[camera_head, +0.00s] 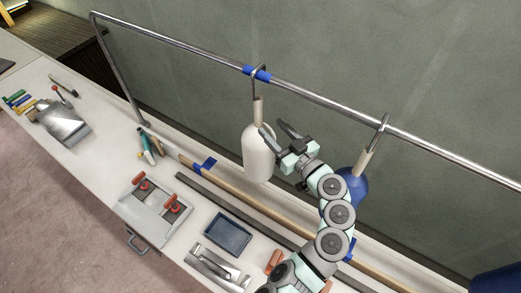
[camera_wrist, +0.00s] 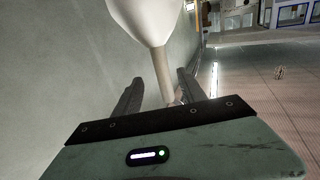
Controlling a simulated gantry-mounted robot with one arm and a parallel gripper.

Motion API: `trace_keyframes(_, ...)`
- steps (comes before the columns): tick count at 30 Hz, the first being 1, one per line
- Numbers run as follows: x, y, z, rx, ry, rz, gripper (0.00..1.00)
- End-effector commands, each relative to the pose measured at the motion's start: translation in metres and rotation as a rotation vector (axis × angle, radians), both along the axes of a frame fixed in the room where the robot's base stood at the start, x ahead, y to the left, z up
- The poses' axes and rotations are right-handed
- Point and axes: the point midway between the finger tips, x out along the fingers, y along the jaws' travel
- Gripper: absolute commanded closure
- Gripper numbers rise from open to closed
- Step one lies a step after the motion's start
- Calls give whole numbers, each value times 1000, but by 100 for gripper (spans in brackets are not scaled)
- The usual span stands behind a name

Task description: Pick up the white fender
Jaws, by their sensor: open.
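The white fender (camera_head: 257,157) hangs upright from a hook on the metal rail, with a tan neck (camera_head: 258,111) at its top. My gripper (camera_head: 272,128) is open at the fender's upper right side, near the base of the neck. In the wrist view the white fender (camera_wrist: 147,16) shows at the top. Its neck (camera_wrist: 161,70) runs down between the two open fingers of my gripper (camera_wrist: 159,78), with space on both sides. I cannot tell how deep the neck sits between the fingers.
The rail (camera_head: 185,45) spans above the bench. A blue fender (camera_head: 354,184) hangs to the right, partly behind my arm. The bench holds a grey tray with red-handled parts (camera_head: 150,215), a dark blue tray (camera_head: 228,233) and a metal box (camera_head: 64,124).

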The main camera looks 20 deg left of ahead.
Motion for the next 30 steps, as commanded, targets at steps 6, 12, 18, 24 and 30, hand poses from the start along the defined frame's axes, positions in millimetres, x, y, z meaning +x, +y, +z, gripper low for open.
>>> trace_keyframes(6, 15, 22, 2, 0, 2, 1, 52)
trace_keyframes(12, 25, 46, 8, 1, 4, 5, 52)
trace_keyframes(18, 37, 62, 5, 0, 0, 3, 52)
trace_keyframes(24, 40, 64, 3, 0, 0, -1, 52)
trace_keyframes(30, 40, 64, 3, 0, 0, -2, 58)
